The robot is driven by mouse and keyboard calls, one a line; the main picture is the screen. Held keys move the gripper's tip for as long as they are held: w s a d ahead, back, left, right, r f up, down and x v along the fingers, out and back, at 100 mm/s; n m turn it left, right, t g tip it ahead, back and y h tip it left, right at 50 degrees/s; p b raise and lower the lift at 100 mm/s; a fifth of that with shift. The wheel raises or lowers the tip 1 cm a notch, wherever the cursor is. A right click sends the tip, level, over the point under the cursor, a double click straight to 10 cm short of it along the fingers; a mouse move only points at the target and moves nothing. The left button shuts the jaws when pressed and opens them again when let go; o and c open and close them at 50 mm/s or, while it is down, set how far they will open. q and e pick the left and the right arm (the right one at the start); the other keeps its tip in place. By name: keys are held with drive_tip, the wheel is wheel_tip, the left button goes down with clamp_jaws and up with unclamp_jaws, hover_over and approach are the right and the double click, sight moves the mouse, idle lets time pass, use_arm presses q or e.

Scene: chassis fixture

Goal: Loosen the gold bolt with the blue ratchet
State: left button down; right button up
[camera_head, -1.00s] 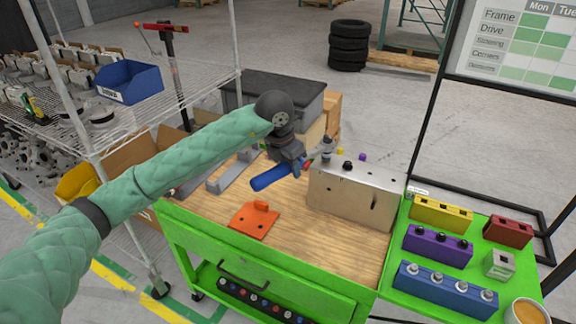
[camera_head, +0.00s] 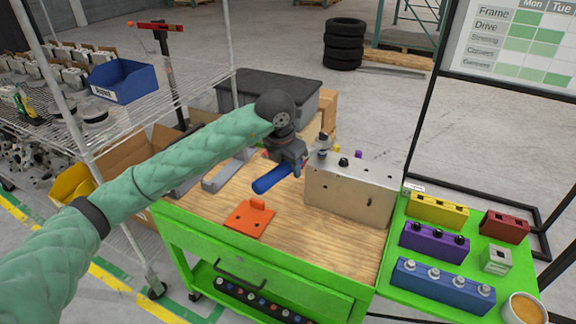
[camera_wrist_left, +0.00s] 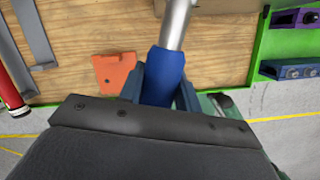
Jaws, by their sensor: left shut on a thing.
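The blue ratchet (camera_head: 272,179) is in my left gripper (camera_head: 291,160), which is shut on its handle. In the left wrist view the blue handle (camera_wrist_left: 164,72) sits between the jaws and its metal shaft runs up out of the picture. In the head view the ratchet's metal head (camera_head: 323,143) is at the upper left corner of the pale metal fixture block (camera_head: 350,192). I cannot tell whether it sits on a bolt. A black bolt (camera_head: 343,162) stands on the block's top. I cannot make out the gold bolt. My right gripper is out of view.
An orange bracket (camera_head: 249,217) lies on the wooden top of the green cart. To the right, a green shelf holds yellow (camera_head: 438,210), purple (camera_head: 434,243) and blue (camera_head: 443,287) bolt blocks and a cup (camera_head: 525,309). A wire rack stands left. The cart's front middle is clear.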

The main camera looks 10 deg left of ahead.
use_arm(q)
drive_tip(key=shift+s+d+f+n, duration=0.15)
drive_tip(key=shift+s+d+n, duration=0.25)
drive_tip(key=shift+d, duration=0.1)
drive_tip(key=shift+d+b, duration=0.2)
drive_tip(key=shift+b, duration=0.1)
drive_tip(key=shift+w+r, duration=0.1)
drive_tip(key=shift+r, duration=0.4)
idle(0.4)
drive_tip(key=shift+v, duration=0.8)
